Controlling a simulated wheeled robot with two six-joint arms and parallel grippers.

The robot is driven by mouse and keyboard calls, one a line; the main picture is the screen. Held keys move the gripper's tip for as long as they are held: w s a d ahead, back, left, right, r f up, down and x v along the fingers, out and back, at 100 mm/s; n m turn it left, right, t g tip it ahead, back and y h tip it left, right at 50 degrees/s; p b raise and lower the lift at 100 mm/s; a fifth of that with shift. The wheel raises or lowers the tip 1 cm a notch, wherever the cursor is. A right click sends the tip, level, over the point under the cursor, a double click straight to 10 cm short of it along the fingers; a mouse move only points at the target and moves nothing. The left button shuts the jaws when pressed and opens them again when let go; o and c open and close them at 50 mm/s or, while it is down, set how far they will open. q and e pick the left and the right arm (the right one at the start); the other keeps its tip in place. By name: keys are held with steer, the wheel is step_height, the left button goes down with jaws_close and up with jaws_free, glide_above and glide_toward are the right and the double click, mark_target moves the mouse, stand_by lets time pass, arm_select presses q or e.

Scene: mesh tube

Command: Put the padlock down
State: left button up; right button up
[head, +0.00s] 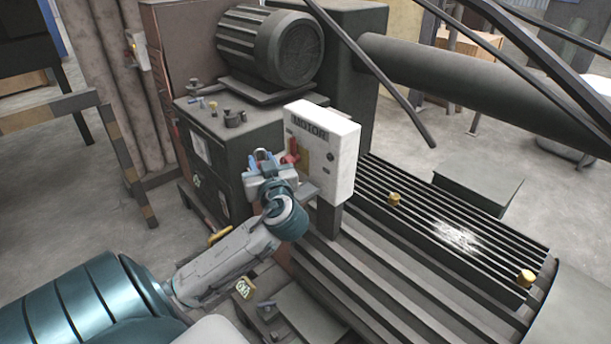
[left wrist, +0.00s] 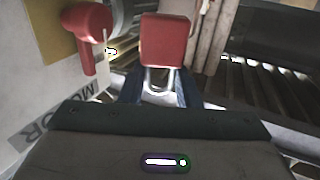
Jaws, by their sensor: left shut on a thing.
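The padlock has a red body (left wrist: 165,42) and a metal shackle (left wrist: 158,78). In the left wrist view it sits between my blue fingertips, with the shackle towards the gripper. My left gripper (head: 263,158) is shut on the padlock, in front of the white MOTOR box (head: 325,165). In the head view I cannot clearly tell the padlock from the red parts by the box. A red switch handle (left wrist: 88,30) on the box shows to the left of the padlock in the wrist view, apart from it. My right gripper is not in view.
A dark machine cabinet (head: 205,150) with small loose parts on top stands behind and left of my gripper. A large motor (head: 270,45) sits above it. A slatted machine bed (head: 400,215) with yellow knobs extends right. Dark cables hang at the upper right.

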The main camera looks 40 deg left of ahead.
arm_select(q)
steer(key=w+d+p, duration=0.1)
steer(key=w+d, duration=0.1)
steer(key=w+d+p, duration=0.1)
steer(key=w+d, duration=0.1)
steer(key=d, duration=0.1)
steer(key=w+d+p, duration=0.1)
steer(key=w+d, duration=0.1)
steer(key=shift+w+d+f, duration=0.2)
steer(key=shift+w+f, duration=0.15)
steer(key=shift+w, duration=0.05)
step_height(320, 180, down, 3)
steer(key=shift+w+f+p, duration=0.1)
steer(key=shift+p, duration=0.9)
steer(key=shift+f, duration=0.2)
steer(key=o, duration=0.7)
steer(key=shift+o, duration=0.2)
